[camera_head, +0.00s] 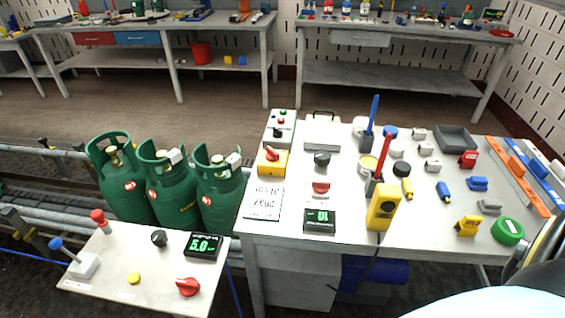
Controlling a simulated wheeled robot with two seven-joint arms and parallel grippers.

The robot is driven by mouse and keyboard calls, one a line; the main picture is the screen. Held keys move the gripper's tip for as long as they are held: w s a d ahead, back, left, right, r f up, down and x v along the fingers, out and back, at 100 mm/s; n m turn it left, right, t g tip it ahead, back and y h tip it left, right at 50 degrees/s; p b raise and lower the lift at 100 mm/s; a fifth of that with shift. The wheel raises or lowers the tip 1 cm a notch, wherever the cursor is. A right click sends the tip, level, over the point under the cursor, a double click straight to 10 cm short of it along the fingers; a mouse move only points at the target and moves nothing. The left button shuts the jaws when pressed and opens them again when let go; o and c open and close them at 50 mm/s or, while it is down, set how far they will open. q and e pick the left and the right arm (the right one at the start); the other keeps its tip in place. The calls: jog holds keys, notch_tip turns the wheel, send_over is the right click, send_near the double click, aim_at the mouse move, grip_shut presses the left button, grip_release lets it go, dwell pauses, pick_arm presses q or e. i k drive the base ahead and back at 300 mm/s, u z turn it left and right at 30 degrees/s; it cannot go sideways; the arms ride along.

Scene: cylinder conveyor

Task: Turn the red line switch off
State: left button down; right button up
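Several red controls are in view, and I cannot tell which is the line switch. On the left panel (115,277) are a lever with a red knob (98,215), a lever with a blue knob (57,244) on a white base, and a red rotary knob (187,287). On the table (300,244), a red rotary switch (271,153) sits on a yellow box, and a red-topped knob (321,187) lies before it. A tall red handle (383,154) and a tall blue handle (373,110) stand upright on dark bases. Neither gripper is in view.
Green gas cylinders (172,190) stand in a row left of the table. Displays (204,245) and (320,221), a yellow meter (382,206), a green roll (507,231) and a grey tray (456,138) crowd the surfaces. Workbenches line the back wall, with clear floor before them.

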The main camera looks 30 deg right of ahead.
aim_at(272, 155)
jog(key=z, duration=0.05)
jog(key=k, duration=0.85)
jog(key=u, duration=0.75)
jog(key=i, duration=1.1)
jog(key=z, duration=0.7)
jog(key=i, duration=0.8)
jog(key=z, duration=0.85)
